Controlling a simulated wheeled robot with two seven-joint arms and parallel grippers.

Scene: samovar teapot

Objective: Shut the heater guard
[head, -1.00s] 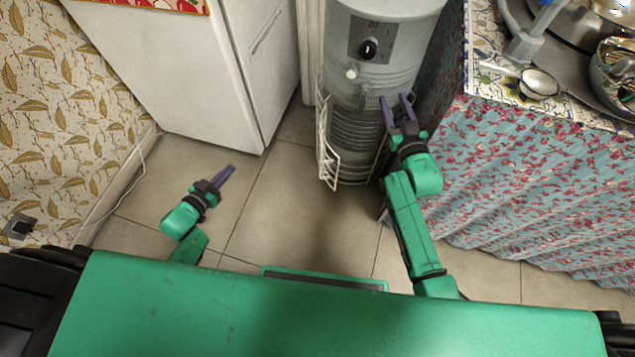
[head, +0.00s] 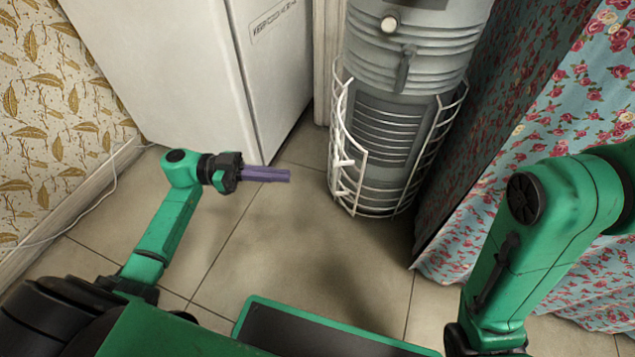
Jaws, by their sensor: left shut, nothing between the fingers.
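The heater (head: 398,110) is a grey upright cylinder with ribbed sides in the middle right of the head view. A white wire guard (head: 352,170) goes around its lower part. The guard's left section stands out from the body with its free edge towards me, and the front of the heater shows bare between the two wire sections, so the guard is open. My left gripper (head: 284,175) is shut and empty, to the left of the guard and apart from it, pointing right. My right arm is at the right edge; its gripper is out of view.
A white cabinet or fridge (head: 200,70) stands behind my left gripper. A floral cloth (head: 540,150) hangs close to the heater's right side. Tiled floor (head: 310,240) is free in front of the heater. A white cable (head: 70,220) runs along the left wall.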

